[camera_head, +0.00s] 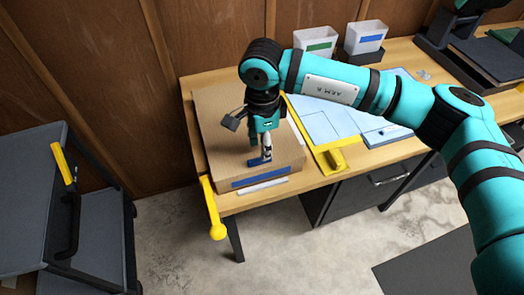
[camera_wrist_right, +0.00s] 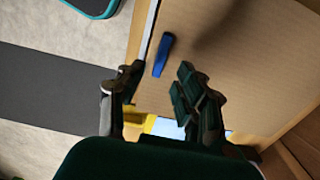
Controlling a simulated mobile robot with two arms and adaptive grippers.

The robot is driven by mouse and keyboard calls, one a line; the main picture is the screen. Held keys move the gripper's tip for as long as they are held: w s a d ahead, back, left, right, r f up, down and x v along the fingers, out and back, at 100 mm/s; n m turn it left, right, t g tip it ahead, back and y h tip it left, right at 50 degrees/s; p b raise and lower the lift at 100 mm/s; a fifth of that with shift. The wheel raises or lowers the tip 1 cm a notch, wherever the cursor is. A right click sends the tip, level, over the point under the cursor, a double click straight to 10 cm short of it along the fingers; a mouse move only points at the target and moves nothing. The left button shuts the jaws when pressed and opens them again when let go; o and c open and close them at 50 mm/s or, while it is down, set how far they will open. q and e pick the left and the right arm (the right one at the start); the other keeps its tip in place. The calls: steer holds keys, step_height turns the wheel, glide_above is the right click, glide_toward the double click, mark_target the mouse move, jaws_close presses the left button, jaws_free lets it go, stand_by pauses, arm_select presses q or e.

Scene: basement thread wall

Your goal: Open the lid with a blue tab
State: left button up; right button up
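A brown cardboard box (camera_head: 225,125) sits on the left end of the wooden table in the head view, its lid lying flat and closed. The blue tab (camera_head: 258,161) is near the lid's front edge; it also shows in the wrist view (camera_wrist_right: 162,55) as a short blue bar close to the box edge. My right gripper (camera_head: 262,157) points down over the front of the lid, close to the tab. In the wrist view my fingers (camera_wrist_right: 160,98) are spread with nothing held, and the tab lies beyond the gap between them. Contact cannot be told. My left gripper is in neither view.
A blue strip (camera_head: 260,177) marks the box front. A yellow bar (camera_head: 312,137) and pale blue sheets (camera_head: 325,118) lie right of the box. A yellow lever (camera_head: 212,208) hangs at the table's front left. Two white bins (camera_head: 315,42) stand behind. A grey cart (camera_head: 30,200) is left.

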steer(key=shift+f+p, duration=0.3)
steer(key=shift+f, duration=2)
steer(key=shift+c, duration=0.2)
jaws_close()
